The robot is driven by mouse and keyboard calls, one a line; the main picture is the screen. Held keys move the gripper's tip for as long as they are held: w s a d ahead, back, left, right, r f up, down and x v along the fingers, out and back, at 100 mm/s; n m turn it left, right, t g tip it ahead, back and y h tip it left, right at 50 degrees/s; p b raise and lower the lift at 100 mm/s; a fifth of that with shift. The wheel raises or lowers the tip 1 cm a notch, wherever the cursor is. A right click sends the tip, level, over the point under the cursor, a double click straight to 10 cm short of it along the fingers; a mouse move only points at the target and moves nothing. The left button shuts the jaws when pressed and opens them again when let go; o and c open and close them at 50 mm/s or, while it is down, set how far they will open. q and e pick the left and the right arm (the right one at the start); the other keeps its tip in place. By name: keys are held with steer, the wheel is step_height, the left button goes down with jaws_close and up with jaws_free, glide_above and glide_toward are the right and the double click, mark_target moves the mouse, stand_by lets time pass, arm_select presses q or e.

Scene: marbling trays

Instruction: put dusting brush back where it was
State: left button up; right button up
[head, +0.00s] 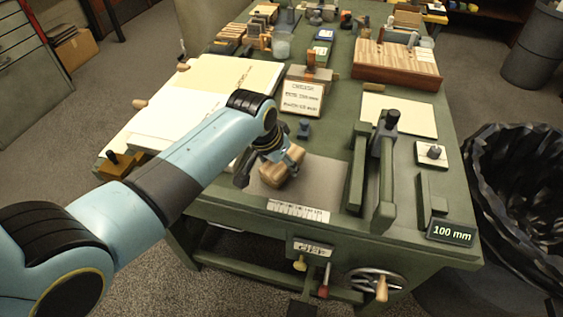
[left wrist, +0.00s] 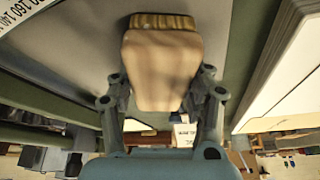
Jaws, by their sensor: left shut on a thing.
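The dusting brush (head: 283,174), a pale wooden block, is in my left gripper (head: 272,158) over the grey plate (head: 322,180) at the front of the green workbench. In the left wrist view the brush (left wrist: 162,65) shows its broad wooden face, with a strip of yellowish bristles at the top. The fingers of my left gripper (left wrist: 162,98) flank it on both sides and are shut on it. I cannot tell whether the brush touches the plate. My right gripper is in neither view.
A white ruled scale (head: 298,211) lies along the plate's front edge. A green upright frame (head: 385,165) stands right of the plate. Large pale sheets (head: 190,105) lie to the left. A label card (head: 302,95) and a wooden rack (head: 397,65) are farther back.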

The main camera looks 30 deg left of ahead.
arm_select(q)
steer(key=shift+f, duration=0.15)
steer(key=o, duration=1)
steer(key=shift+r, duration=0.2)
steer(key=p+v, duration=0.1)
steer(key=v, duration=0.9)
steer(key=shift+s+r+p, duration=0.1)
steer(key=shift+r+p, duration=0.25)
steer(key=shift+s+r, duration=0.25)
steer(key=shift+r, duration=0.3)
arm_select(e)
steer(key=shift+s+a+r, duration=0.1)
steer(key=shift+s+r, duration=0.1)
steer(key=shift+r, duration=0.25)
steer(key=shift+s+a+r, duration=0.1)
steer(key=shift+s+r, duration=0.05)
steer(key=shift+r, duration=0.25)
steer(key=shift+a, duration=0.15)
